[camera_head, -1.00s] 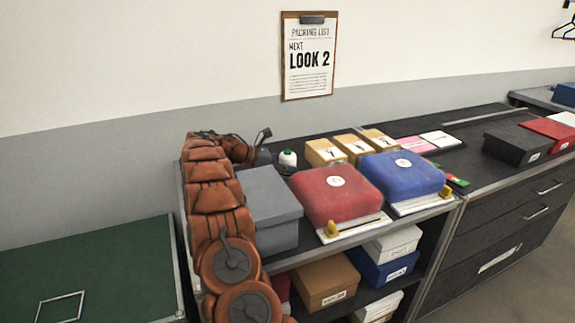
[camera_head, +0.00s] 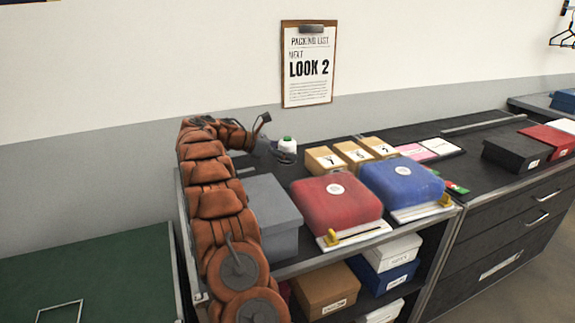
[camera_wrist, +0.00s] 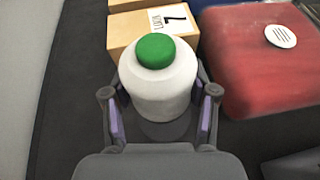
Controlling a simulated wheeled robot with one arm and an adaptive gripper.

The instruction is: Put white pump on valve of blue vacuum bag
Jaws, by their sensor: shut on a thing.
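The white pump (camera_wrist: 158,85) has a round body and a green top. My gripper (camera_wrist: 160,105) is shut on its sides, one finger on each side. In the head view the pump (camera_head: 287,145) is at the back left of the counter, behind the grey box, and appears held above the surface. The blue vacuum bag (camera_head: 400,187) lies flat to the right, with a white round valve (camera_head: 403,171) on top. Its valve is bare. The blue bag is not in the wrist view. The pump's underside is hidden.
A red bag (camera_head: 335,208) with its own white valve lies between the pump and the blue bag. Numbered cardboard boxes (camera_head: 325,160) stand behind the bags. A grey box (camera_head: 270,210) is at the left. Flat pink and white items (camera_head: 415,152) lie behind the blue bag.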

